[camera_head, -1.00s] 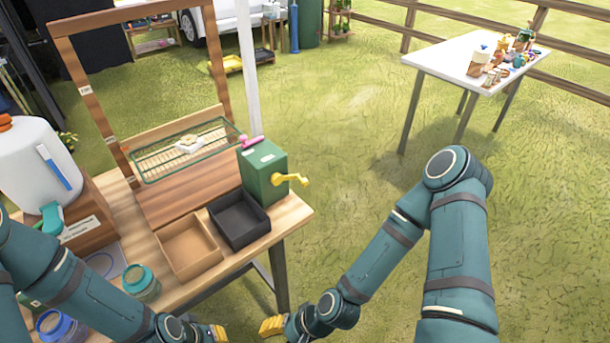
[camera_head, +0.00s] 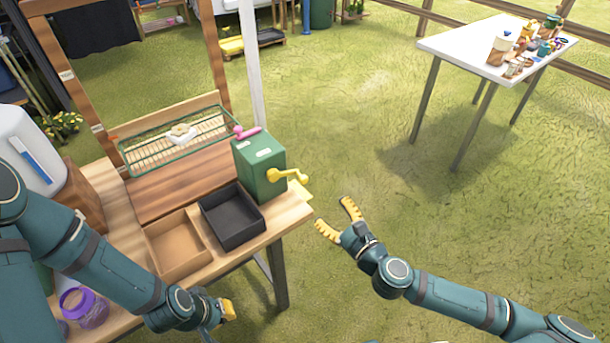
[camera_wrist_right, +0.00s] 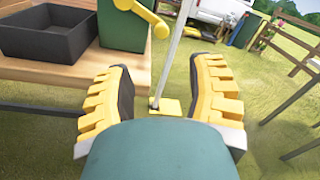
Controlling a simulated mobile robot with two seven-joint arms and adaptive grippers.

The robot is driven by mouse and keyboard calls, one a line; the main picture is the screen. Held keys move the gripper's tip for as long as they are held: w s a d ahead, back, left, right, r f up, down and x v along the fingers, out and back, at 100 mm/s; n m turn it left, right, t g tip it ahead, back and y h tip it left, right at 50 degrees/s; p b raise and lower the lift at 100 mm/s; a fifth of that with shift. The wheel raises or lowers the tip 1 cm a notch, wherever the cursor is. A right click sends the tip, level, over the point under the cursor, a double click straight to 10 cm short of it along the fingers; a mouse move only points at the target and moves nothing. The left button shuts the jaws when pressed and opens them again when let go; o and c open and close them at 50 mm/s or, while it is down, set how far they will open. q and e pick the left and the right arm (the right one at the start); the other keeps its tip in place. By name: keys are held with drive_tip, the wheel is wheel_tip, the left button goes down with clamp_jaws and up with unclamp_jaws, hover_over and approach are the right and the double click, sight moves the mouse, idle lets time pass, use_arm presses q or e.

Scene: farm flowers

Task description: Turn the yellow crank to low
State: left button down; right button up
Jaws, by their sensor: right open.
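The yellow crank (camera_head: 287,176) sticks out from the right side of a green box (camera_head: 259,168) at the table's right corner. In the right wrist view the crank (camera_wrist_right: 146,16) is at the top, left of centre, beside the green box (camera_wrist_right: 121,26). My right gripper (camera_head: 336,214) is open and empty, below and right of the crank and apart from it. Its two yellow-padded fingers show wide apart in the right wrist view (camera_wrist_right: 160,95). My left gripper (camera_head: 228,310) is low in front of the table; its finger opening cannot be made out.
A black tray (camera_head: 262,222) and a wooden tray (camera_head: 152,232) sit left of the green box. A green wire basket (camera_head: 133,160) is behind them. A white table (camera_head: 450,47) with several items stands far right. Grass right of the crank is clear.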

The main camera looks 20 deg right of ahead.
sight(305, 181)
drive_tip(key=x, duration=1.3)
drive_tip(key=shift+w+b, duration=0.35)
drive_tip(key=shift+w, duration=0.05)
clamp_jaws()
